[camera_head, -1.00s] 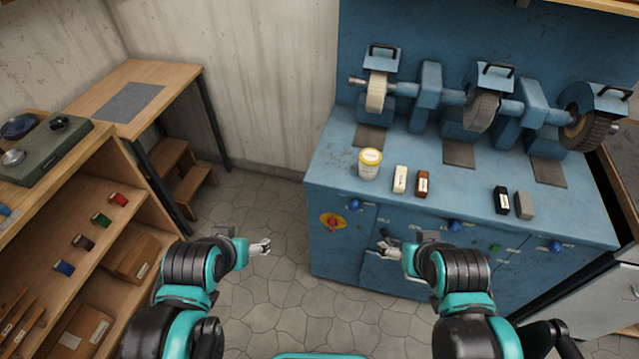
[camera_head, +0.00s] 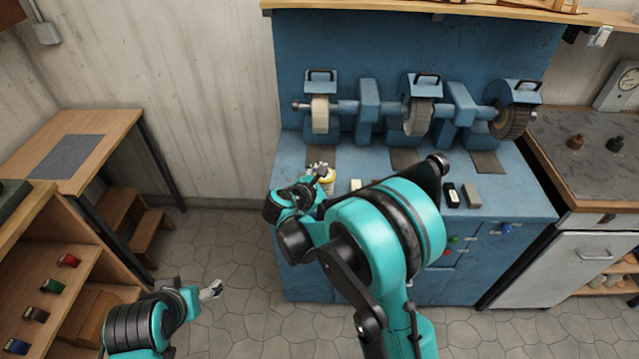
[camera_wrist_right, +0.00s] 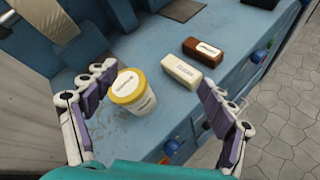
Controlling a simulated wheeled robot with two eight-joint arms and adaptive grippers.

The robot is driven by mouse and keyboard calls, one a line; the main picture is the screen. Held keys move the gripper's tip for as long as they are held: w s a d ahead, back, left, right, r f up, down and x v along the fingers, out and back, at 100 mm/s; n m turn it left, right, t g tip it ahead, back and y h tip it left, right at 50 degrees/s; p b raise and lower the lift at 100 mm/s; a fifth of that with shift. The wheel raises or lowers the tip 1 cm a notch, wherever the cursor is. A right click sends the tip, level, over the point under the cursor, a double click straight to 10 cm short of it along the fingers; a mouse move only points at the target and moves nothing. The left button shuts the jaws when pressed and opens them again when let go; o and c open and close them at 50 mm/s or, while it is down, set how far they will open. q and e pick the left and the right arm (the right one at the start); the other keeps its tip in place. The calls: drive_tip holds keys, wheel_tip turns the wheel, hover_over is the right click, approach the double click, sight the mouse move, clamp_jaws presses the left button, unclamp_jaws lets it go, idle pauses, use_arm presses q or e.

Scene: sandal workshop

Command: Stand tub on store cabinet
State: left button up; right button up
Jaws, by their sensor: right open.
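The tub (camera_head: 328,184) is white with a yellow lid and stands upright on the blue grinding bench, partly hidden by my right gripper in the head view. My right gripper (camera_head: 317,172) is at the tub. In the right wrist view the tub (camera_wrist_right: 136,94) is between the open fingers of the right gripper (camera_wrist_right: 160,88), closer to the left finger. My left gripper (camera_head: 212,290) is low over the floor, away from the bench; its jaw state is unclear. I cannot tell which piece of furniture is the store cabinet.
A cream block (camera_wrist_right: 181,73) and a brown block (camera_wrist_right: 203,51) lie beside the tub on the bench (camera_head: 290,150). Grinding wheels stand behind. A grey-topped cabinet (camera_head: 590,170) is at right; a wooden shelf unit (camera_head: 50,262) and a table (camera_head: 120,128) are at left.

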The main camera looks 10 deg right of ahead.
sight(320, 183)
drive_tip(key=w+a+f+n+h, duration=0.1)
drive_tip(key=a+n, duration=0.1)
drive_tip(key=w+a+f+n+t, duration=0.1)
drive_tip(key=f, duration=0.1)
drive_tip(key=w+a+f+n+t+h, duration=0.1)
drive_tip(key=a+f+n, duration=0.1)
drive_tip(key=shift+w+a+n+h, duration=0.1)
drive_tip(key=shift+a+n+h, duration=0.2)
drive_tip(key=shift+a, duration=0.05)
drive_tip(key=shift+x, duration=1.15)
drive_tip(key=b+x, duration=0.1)
drive_tip(key=x, duration=0.4)
drive_tip(key=shift+w+r+b, duration=0.1)
drive_tip(key=shift+w+b, duration=0.3)
drive_tip(key=shift+s+r, duration=0.1)
drive_tip(key=shift+c, duration=0.6)
use_arm(q)
drive_tip(key=shift+s+a+f, duration=0.3)
drive_tip(key=shift+a+f, duration=0.35)
drive_tip(key=shift+f, duration=0.15)
use_arm(e)
drive_tip(key=c, duration=1.3)
